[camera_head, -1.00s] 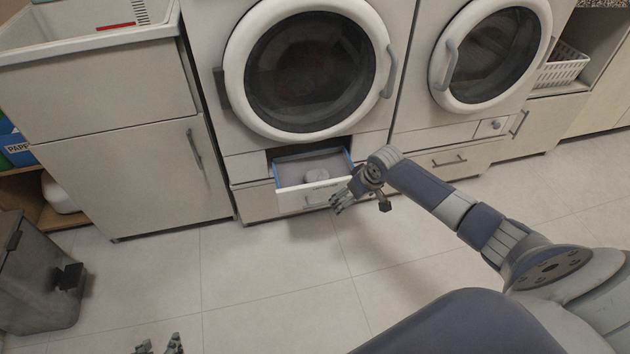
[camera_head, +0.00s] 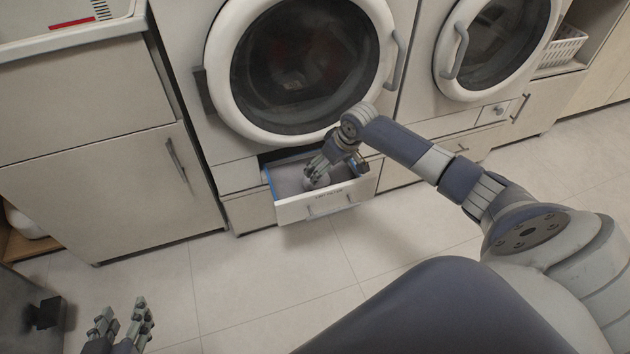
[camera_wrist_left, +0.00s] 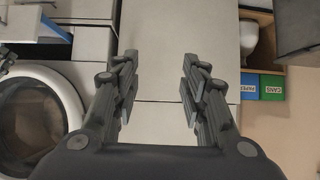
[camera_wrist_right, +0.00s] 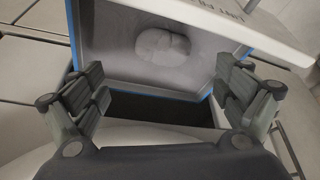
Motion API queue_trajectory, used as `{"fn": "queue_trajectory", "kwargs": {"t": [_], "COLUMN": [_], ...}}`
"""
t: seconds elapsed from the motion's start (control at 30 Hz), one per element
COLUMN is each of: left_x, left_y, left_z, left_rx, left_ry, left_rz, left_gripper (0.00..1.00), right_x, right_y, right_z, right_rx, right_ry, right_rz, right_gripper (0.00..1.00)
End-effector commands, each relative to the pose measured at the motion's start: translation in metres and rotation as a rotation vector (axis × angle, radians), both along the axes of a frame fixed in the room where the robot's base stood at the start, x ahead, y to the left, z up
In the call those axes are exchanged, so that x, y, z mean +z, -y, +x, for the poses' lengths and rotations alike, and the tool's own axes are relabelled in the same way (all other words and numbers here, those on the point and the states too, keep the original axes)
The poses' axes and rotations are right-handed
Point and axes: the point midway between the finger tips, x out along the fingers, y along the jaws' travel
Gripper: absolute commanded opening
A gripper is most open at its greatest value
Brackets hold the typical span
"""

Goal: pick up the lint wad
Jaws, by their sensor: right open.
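The lint wad (camera_wrist_right: 163,46) is a pale grey, rounded lump on the floor of the open drawer (camera_head: 324,204) below the left-hand machine. In the head view my right gripper (camera_head: 312,178) reaches into the drawer and partly hides the wad. In the right wrist view my right gripper (camera_wrist_right: 168,95) is open, its fingers apart on either side, with the wad ahead of it and not between the fingertips. My left gripper (camera_head: 125,318) is at the lower left over the floor. In the left wrist view the left gripper (camera_wrist_left: 160,70) is open and empty.
The round machine door (camera_head: 300,70) is just above the drawer and my right wrist. A cabinet (camera_head: 95,190) stands to the left, and a dark bin (camera_head: 25,310) is at the lower left. The tiled floor in front of the drawer is clear.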

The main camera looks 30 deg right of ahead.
Motion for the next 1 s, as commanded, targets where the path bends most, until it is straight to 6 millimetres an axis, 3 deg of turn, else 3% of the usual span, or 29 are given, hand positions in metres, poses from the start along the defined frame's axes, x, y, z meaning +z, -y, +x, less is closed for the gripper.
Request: {"fn": "queue_trajectory", "kwargs": {"t": [0.33,0.67,1.0], "left_x": [0.048,0.069,0.125], "left_y": [0.016,0.021,0.031], "left_z": [0.034,0.042,0.05], "left_rx": [-0.02,-0.026,-0.045], "left_ry": [0.285,0.393,0.676], "left_rz": [-0.067,-0.094,-0.165], "left_gripper": [0.4,0.4,0.4], "right_x": [-0.029,-0.038,-0.06], "right_y": [-0.002,-0.003,-0.008], "right_z": [0.011,0.014,0.018], "right_rx": [0.0,0.001,0.001], "right_ry": [0.0,0.001,-0.001], "right_rz": [0.0,0.0,-0.001], "right_gripper": [0.93,0.93,0.93]}}
